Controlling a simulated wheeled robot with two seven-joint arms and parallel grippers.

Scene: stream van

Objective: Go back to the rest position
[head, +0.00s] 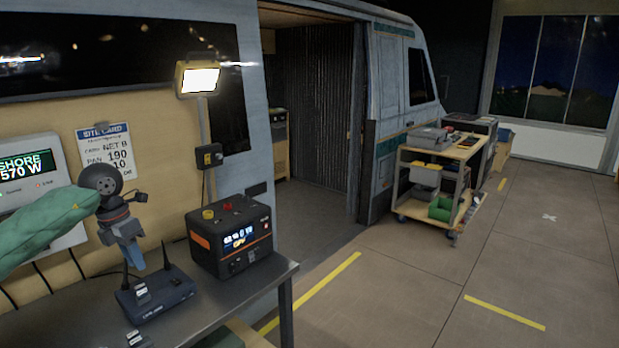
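My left arm comes in from the left in a green sleeve. My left gripper (134,258) points down over the table, above and behind the dark router-like box (158,296) with upright antennas. Its blue finger part shows as one narrow shape, so I cannot tell whether it is open or shut. I see nothing clearly held in it. My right gripper is not in view.
A black and orange power unit (230,238) stands right of the box on the grey table (217,309). A lit lamp (198,78) stands behind. A wall display (30,178) is at left. A loaded cart (395,187) stands by the van. The floor at right is clear.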

